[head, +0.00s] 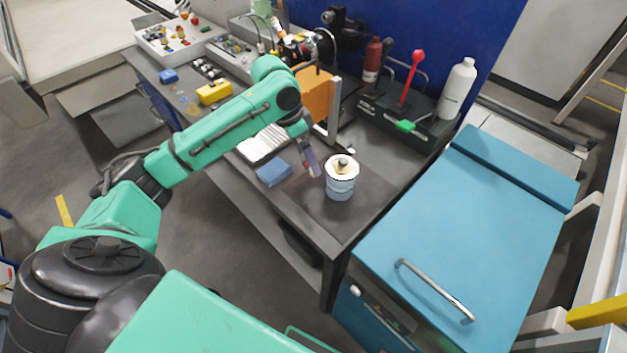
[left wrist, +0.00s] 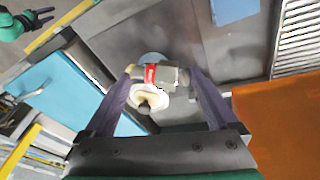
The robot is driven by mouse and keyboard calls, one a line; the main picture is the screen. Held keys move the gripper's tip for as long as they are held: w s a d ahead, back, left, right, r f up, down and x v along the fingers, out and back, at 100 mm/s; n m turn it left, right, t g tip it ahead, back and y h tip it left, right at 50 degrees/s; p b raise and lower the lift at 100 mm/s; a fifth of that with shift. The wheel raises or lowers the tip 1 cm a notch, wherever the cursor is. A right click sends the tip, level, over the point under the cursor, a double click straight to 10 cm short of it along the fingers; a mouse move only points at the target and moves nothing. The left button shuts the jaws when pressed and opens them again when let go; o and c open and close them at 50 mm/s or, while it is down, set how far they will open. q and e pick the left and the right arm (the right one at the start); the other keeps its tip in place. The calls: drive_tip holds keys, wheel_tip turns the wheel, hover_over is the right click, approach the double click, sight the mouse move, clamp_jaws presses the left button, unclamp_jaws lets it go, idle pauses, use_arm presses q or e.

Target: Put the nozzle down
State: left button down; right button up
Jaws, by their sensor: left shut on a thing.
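My left gripper (head: 314,168) is low over the front of the dark workbench (head: 372,200). In the left wrist view the gripper (left wrist: 160,76) has its two dark fingers apart, with the nozzle (left wrist: 171,77) held between the tips. The nozzle has a grey body, a red band and a cream round part with a dark knob. In the head view a light blue can (head: 340,187) stands upright at the bench corner, and the cream part of the nozzle (head: 343,163) shows at its top. I cannot tell whether nozzle and can touch. My right gripper is not identifiable.
A blue block (head: 273,173) lies left of the gripper. An orange panel (head: 314,93) stands behind it. A black holder with a white bottle (head: 457,88) and a red tool is further back. A blue cabinet (head: 470,220) stands to the right. Bare bench surrounds the can.

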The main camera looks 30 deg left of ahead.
use_arm(q)
wheel_tip(320, 180, down, 10)
drive_tip(key=shift+d+f+p, duration=0.1)
drive_tip(key=shift+p, duration=0.4)
use_arm(e)
drive_tip(key=shift+d+r, duration=0.5)
drive_tip(key=shift+r, duration=0.2)
use_arm(q)
unclamp_jaws()
drive_tip(key=b+v, duration=0.1)
drive_tip(key=v, duration=1.1)
use_arm(e)
drive_tip(key=shift+a+f, duration=0.15)
drive_tip(key=shift+f, duration=0.55)
use_arm(q)
drive_tip(key=shift+s, duration=0.1)
use_arm(e)
drive_tip(key=shift+s, duration=0.1)
